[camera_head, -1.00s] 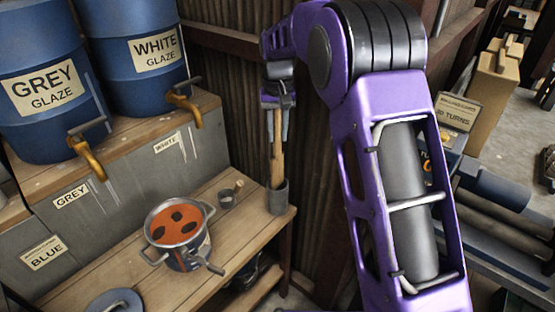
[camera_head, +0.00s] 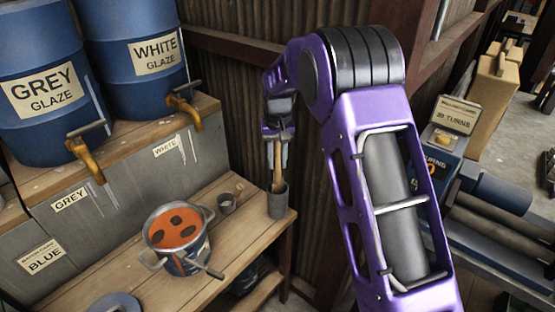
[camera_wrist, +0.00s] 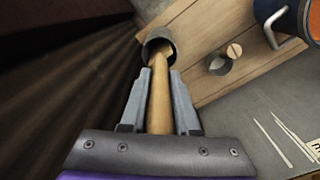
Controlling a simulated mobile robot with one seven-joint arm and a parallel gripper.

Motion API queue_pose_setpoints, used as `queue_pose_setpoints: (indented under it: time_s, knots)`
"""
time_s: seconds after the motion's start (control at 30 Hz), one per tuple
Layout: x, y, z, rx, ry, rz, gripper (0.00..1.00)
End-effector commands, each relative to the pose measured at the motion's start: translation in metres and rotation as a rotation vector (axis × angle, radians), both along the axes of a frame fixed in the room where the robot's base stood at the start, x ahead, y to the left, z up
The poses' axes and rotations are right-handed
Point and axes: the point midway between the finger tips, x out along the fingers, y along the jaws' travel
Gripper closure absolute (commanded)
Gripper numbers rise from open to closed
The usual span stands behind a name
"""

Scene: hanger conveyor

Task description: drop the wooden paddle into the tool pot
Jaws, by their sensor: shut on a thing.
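The wooden paddle (camera_head: 277,172) is upright in my gripper (camera_head: 277,142), and its lower end is inside the mouth of the grey tool pot (camera_head: 278,203). The pot stands at the right end of the wooden bench. In the wrist view the paddle (camera_wrist: 161,100) runs between the two grey fingers of my gripper (camera_wrist: 160,80), with its far end in the dark round opening of the tool pot (camera_wrist: 157,38). My gripper is shut on the paddle above the pot. The paddle's lowest part is hidden by the pot's wall.
A pot of orange liquid (camera_head: 178,228) with a handle sticking out and a small grey cup (camera_head: 226,203) stand left of the tool pot on the bench (camera_head: 240,235). Blue glaze barrels (camera_head: 140,60) stand behind. A corrugated wall (camera_head: 232,100) is close behind the tool pot.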

Motion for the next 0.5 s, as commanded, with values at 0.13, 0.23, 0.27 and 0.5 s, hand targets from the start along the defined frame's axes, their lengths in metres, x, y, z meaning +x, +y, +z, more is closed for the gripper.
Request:
queue_pose_setpoints:
  time_s: [0.13,0.23,0.27,0.5]
  knots:
    - [0.0,-0.0001,-0.0057,0.0,0.0,0.0,1.0]
    - [0.0001,-0.0002,-0.0087,0.0,0.0,-0.001,1.0]
    - [0.0001,-0.0002,-0.0096,0.0,0.0,0.0,1.0]
    - [0.0,-0.0002,-0.0098,0.0,0.0,-0.001,0.51]
